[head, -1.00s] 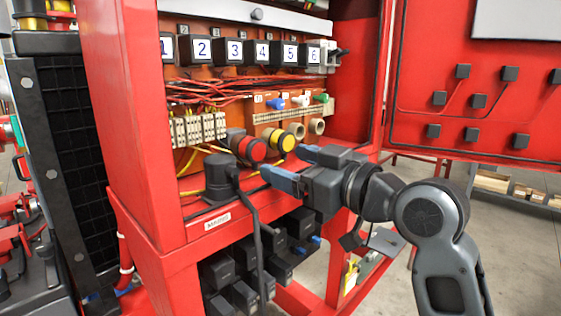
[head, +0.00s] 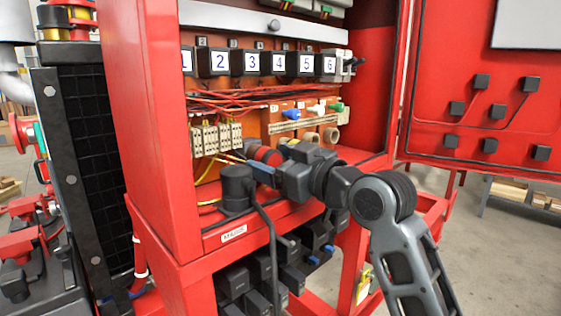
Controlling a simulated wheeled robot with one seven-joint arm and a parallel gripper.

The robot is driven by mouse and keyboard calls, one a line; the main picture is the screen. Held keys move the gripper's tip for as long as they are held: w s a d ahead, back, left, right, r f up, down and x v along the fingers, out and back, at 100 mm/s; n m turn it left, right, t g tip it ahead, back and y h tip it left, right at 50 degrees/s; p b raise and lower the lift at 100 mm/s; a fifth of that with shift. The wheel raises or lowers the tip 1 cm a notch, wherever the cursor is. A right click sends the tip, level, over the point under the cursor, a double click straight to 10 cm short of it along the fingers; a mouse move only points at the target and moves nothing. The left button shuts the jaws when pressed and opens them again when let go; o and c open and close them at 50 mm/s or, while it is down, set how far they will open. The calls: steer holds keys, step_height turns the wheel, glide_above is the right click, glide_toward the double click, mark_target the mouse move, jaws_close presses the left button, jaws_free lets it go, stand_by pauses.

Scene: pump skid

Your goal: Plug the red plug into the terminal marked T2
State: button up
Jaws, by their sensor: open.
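The red plug (head: 265,153), a short cylinder with a dark rear part, lies on the cabinet's lower ledge below the terminals. My gripper (head: 272,160) is open in front of it, with a blue-tipped finger across its lower right side. I cannot tell whether the finger touches it. The yellow plug beside it is hidden behind my gripper. The orange terminal panel (head: 270,130) carries small marks too small to read, so I cannot tell which terminal is T2. Two beige round sockets (head: 310,138) (head: 331,135) show to the right of my gripper.
A black capped post (head: 237,188) with a bent pipe stands at the ledge's front, just left of my gripper. Blue, white and green levers (head: 291,113) sit above the sockets. Red wires (head: 240,97) run above. The red door (head: 480,90) stands open at right.

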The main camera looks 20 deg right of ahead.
mark_target(274, 160)
steer(key=shift+c, duration=0.4)
steer(key=c, duration=1.1)
steer(key=o, duration=0.5)
steer(key=c, duration=0.4)
steer(key=shift+b+v, duration=0.3)
steer(key=shift+v, duration=1.95)
steer(key=shift+c, duration=0.2)
